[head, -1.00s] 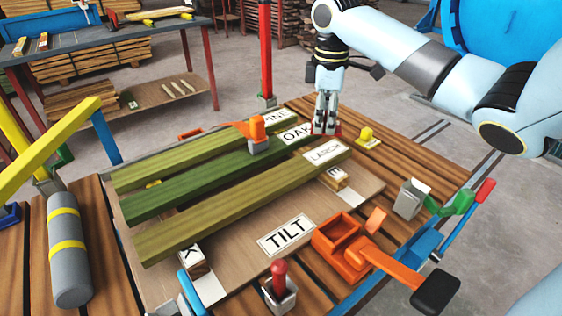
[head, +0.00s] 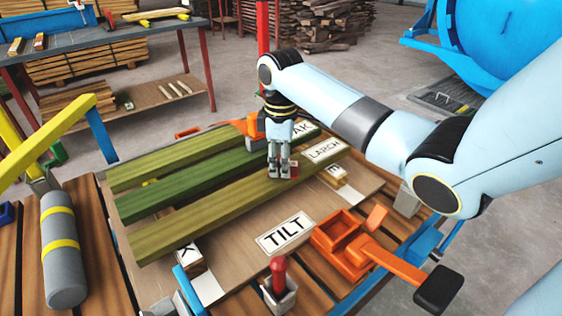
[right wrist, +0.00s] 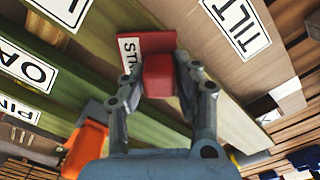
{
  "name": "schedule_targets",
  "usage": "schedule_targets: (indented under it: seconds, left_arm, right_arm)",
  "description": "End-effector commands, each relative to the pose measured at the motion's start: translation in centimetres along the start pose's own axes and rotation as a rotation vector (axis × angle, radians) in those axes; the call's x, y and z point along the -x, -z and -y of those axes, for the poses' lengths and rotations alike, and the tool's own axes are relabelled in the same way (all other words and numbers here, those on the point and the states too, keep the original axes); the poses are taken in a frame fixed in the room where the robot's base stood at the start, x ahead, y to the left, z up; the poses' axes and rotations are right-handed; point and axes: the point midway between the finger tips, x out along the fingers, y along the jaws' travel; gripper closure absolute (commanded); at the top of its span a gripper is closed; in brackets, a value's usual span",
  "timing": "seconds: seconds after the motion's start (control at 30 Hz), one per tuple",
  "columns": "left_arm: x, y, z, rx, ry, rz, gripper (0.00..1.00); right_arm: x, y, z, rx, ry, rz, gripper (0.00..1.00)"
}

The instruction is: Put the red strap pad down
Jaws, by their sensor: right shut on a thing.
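The red strap pad (right wrist: 158,75) is between the fingertips of my right gripper (right wrist: 157,88) in the right wrist view. A white label with partly hidden lettering shows on its left side. In the head view my right gripper (head: 279,172) points down over the right part of the nearest, larch board (head: 215,212), and only a sliver of red shows beside the fingers. Whether the pad touches the board, I cannot tell. My left gripper is not in view.
The green oak board (head: 190,183) and another board (head: 170,168) lie behind. An orange clamp-like part (head: 252,127) sits at their far end. A TILT label (head: 284,233), an orange tray (head: 338,247) and a red-knobbed lever (head: 279,275) are nearer. A grey cylinder (head: 62,255) lies left.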

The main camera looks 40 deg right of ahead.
Motion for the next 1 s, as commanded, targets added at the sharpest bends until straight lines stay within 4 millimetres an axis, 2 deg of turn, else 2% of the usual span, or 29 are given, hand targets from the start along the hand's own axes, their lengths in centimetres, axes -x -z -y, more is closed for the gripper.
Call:
schedule_targets:
  seconds: [0.2, 0.23, 0.4, 0.73, 0.87, 1.0]
  left_arm:
    - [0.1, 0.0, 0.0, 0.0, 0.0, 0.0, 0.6]
    - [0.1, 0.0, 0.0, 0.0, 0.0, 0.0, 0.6]
    - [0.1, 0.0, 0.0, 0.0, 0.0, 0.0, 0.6]
    - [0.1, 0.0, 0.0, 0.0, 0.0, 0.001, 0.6]
    - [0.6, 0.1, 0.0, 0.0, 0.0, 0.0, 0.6]
    - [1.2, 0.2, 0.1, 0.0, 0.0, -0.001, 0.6]
  right_arm:
    - [-0.2, 0.0, 0.0, 0.0, 0.0, 0.0, 1.0]
    - [-0.2, 0.0, 0.0, 0.0, 0.0, 0.0, 0.67]
    - [-0.2, 0.0, 0.0, 0.0, 0.0, 0.0, 0.48]
    - [0.4, 0.0, 0.0, -0.001, 0.0, 0.0, 0.48]
    - [2.6, 0.0, -0.1, -0.001, -0.003, -0.001, 0.48]
    - [5.9, 0.0, -0.1, 0.0, -0.004, -0.003, 0.48]
